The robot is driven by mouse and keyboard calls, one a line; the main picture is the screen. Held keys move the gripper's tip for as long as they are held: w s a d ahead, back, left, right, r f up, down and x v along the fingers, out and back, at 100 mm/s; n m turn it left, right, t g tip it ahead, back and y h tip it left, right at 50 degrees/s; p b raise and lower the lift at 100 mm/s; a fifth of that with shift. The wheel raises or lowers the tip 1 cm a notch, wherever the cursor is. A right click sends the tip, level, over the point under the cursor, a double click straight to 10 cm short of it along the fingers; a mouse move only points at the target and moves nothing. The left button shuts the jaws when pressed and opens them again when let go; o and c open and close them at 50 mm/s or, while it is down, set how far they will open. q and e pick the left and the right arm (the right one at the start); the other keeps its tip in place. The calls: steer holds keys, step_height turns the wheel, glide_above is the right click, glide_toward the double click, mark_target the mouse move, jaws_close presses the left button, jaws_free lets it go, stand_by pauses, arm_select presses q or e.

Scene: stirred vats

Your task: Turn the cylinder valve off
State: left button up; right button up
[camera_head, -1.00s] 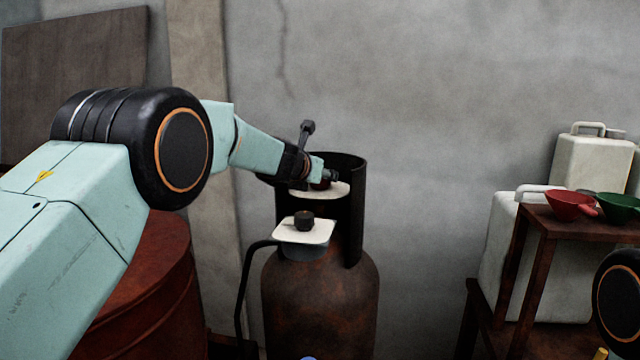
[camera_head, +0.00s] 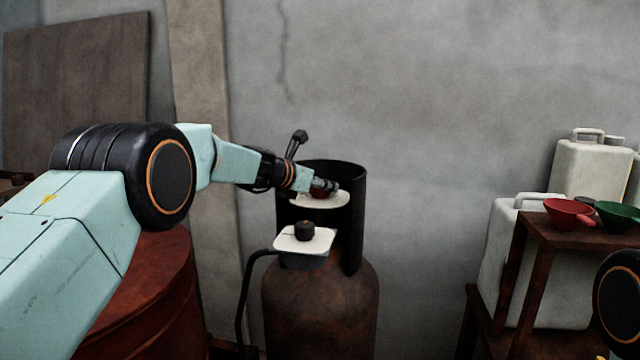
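A rusty gas cylinder (camera_head: 320,310) stands upright against the wall, with a dark open collar (camera_head: 352,215) around its top. Inside the collar, a small red valve knob (camera_head: 320,193) sits over a white plate (camera_head: 322,201). My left gripper (camera_head: 326,186) is at the knob, seen small and from the side. I cannot tell whether its fingers are open or closed on the knob. In front, a white regulator plate (camera_head: 305,239) carries a black knob (camera_head: 304,230), with a black hose (camera_head: 246,295) running down from it. My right gripper is out of view.
A red-brown drum (camera_head: 150,300) stands at the lower left, beneath my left arm. At the right, a brown wooden stand (camera_head: 560,236) holds a red funnel (camera_head: 566,213) and a green funnel (camera_head: 618,213). White jerrycans (camera_head: 590,172) stand behind it.

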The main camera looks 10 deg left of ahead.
arm_select(q)
steer(key=o, duration=0.7)
steer(key=shift+s+d+f, duration=0.1)
steer(key=shift+f, duration=0.45)
steer(key=o, duration=0.5)
steer(key=shift+w+r, duration=0.1)
steer(key=shift+w, duration=0.1)
steer(key=shift+c, duration=0.2)
steer(key=shift+r, duration=0.15)
steer(key=shift+s+r, duration=0.1)
steer(key=shift+r, duration=0.15)
step_height(320, 180, up, 9)
steer(key=shift+f, duration=0.1)
steer(key=shift+r, duration=0.35)
